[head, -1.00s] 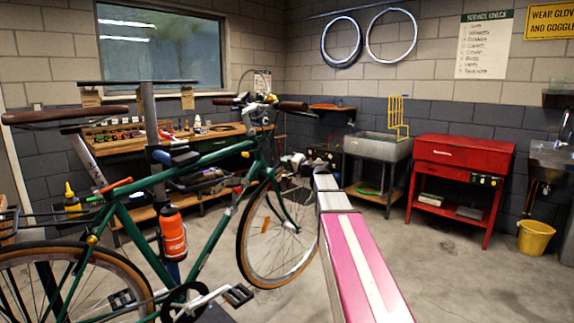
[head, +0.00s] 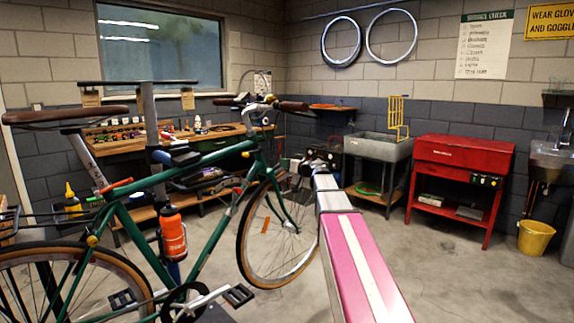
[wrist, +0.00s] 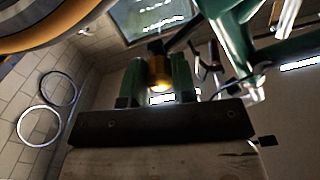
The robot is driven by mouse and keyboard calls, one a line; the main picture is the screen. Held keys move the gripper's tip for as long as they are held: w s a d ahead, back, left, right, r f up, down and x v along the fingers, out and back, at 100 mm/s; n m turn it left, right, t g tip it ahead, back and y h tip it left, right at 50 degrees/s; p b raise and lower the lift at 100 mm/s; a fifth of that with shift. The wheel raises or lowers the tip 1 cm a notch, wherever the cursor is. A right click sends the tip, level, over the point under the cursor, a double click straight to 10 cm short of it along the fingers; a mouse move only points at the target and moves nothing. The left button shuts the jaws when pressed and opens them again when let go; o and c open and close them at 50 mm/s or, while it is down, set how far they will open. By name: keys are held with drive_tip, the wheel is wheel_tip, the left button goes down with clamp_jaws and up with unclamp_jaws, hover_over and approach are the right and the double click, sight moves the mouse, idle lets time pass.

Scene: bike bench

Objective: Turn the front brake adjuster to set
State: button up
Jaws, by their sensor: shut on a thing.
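The green bicycle (head: 222,153) is held upright at the left of the head view, its front wheel (head: 243,235) turned toward my arm. In the wrist view, my gripper (wrist: 157,64) has its two green fingers closed on a small brass barrel, which appears to be the front brake adjuster (wrist: 158,74). The barrel sits between the fingers, near their tips. In the head view my arm reaches toward the front wheel; the adjuster cannot be made out there. I cannot read any set mark on it.
In the wrist view a tyre (wrist: 50,28) is close at upper left and green bike tubing (wrist: 232,45) at upper right. A workbench (head: 215,138) stands behind the bike. A grey sink (head: 378,147) and red cabinet (head: 463,155) stand right.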

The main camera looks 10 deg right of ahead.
drive_tip(key=n, duration=0.5)
drive_tip(key=shift+f+n, duration=0.1)
drive_tip(key=shift+n, duration=2.4)
drive_tip(key=o, duration=0.9)
drive_tip(key=v, duration=1.1)
drive_tip(key=shift+a, duration=0.1)
